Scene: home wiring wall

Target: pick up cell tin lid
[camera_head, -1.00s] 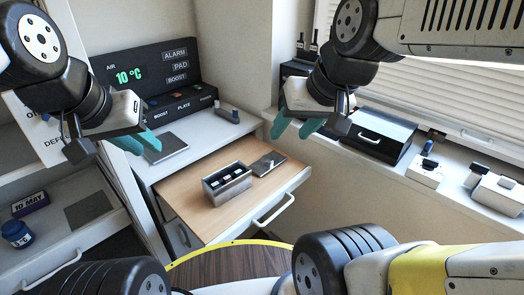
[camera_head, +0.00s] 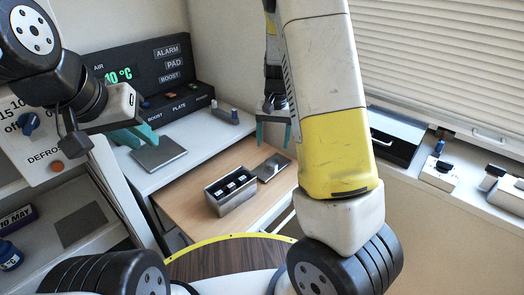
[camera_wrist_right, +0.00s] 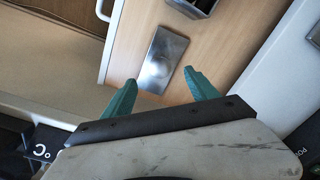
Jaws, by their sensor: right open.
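The cell tin lid (camera_head: 272,167) is a flat grey metal plate lying on the wooden drawer surface, beside the open cell tin (camera_head: 232,199). The tin holds several dark cells with pale marks. My right gripper (camera_head: 273,132) is open and empty above and behind the lid, its upper arm parts partly hidden by my own arm. In the right wrist view the lid (camera_wrist_right: 163,60) lies ahead of the two teal fingers (camera_wrist_right: 160,92), roughly between their tips, apparently untouched. My left gripper (camera_head: 138,138) hangs over the white counter at left; its finger gap is unclear.
A black panel (camera_head: 150,75) with a green temperature readout stands behind the counter. A dark grey plate (camera_head: 158,154) lies on the counter. A black case (camera_head: 393,137) and small white devices (camera_head: 440,173) sit on the right ledge. The drawer handle (camera_wrist_right: 104,10) shows in the wrist view.

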